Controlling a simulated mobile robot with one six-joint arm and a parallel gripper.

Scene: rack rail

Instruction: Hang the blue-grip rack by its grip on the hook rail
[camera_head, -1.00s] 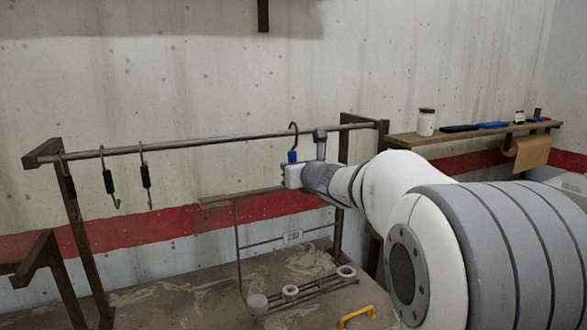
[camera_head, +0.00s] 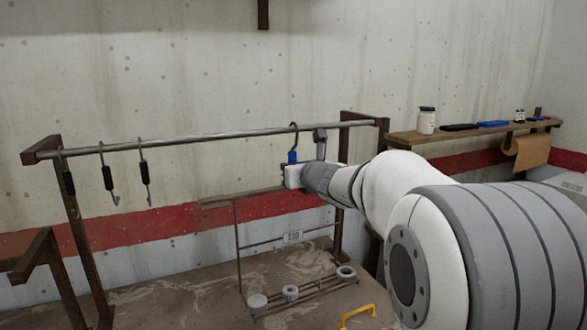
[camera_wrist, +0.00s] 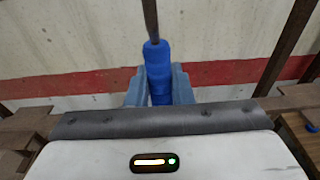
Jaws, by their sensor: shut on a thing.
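My gripper (camera_head: 291,170) is shut on the blue grip (camera_head: 292,157) just below the rail. In the wrist view the blue grip (camera_wrist: 157,72) stands upright between the two fingers (camera_wrist: 158,90). A dark hook curves up from the grip to the height of the hook rail (camera_head: 220,137); whether it rests on the rail or is just beside it I cannot tell.
Several black-grip hooks (camera_head: 108,178) hang at the rail's left end. A wall shelf (camera_head: 450,135) at right holds a jar (camera_head: 426,121) and small items. A yellow handle (camera_head: 357,314) lies on the bench (camera_head: 200,305). The middle of the rail is clear.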

